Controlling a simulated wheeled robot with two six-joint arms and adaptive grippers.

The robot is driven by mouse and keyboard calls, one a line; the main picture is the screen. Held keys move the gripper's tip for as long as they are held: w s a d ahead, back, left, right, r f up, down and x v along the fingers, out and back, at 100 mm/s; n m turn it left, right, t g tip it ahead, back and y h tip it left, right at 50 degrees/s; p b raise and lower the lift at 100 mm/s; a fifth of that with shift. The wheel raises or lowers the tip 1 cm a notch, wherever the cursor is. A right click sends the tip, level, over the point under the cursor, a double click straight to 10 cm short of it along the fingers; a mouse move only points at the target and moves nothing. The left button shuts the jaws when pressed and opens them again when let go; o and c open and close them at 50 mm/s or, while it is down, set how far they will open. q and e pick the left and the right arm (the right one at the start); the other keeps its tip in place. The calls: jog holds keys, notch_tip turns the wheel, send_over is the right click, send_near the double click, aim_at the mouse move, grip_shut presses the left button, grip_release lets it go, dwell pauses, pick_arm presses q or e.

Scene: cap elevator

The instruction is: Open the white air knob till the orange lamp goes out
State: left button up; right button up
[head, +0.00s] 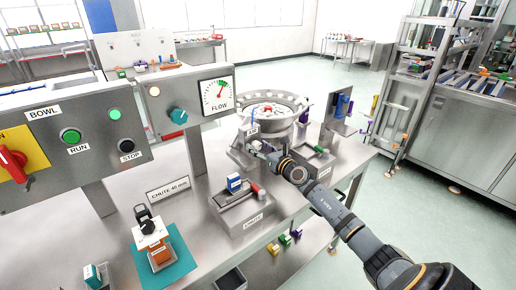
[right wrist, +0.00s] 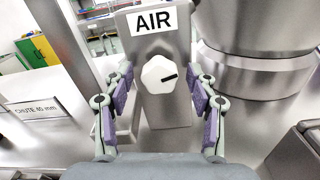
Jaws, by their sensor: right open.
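In the right wrist view the white air knob (right wrist: 155,74) is on a grey metal block under an AIR label (right wrist: 153,20). Its black mark points right and slightly up. My right gripper (right wrist: 160,92) is open, with one purple-padded finger on each side of the knob, apart from it. In the head view my right gripper (head: 262,149) is at the metal block in front of the bowl feeder, and the knob is hard to make out. A small pale, pinkish lamp (head: 154,91) sits on the FLOW panel; I cannot tell whether it is the orange lamp. My left gripper is out of view.
The bowl feeder (head: 268,112) stands just behind my right gripper. The FLOW gauge (head: 216,95) and a teal knob (head: 177,115) are on the panel to the left. The chute block (head: 243,208) with small parts is in front. A CHUTE 40 mm sign (head: 168,188) stands at left.

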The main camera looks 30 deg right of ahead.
jog(key=shift+w, duration=0.3)
jog(key=c, duration=1.2)
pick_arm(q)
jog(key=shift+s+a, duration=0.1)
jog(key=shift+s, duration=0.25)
pick_arm(e)
jog(key=shift+o, duration=0.2)
jog(key=shift+r+m+p, duration=0.15)
jog(key=shift+m+p, duration=0.7)
jog(key=shift+m, duration=0.45)
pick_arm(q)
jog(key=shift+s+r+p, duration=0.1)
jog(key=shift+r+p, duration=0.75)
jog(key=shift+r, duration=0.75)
pick_arm(e)
jog(key=shift+m, duration=2)
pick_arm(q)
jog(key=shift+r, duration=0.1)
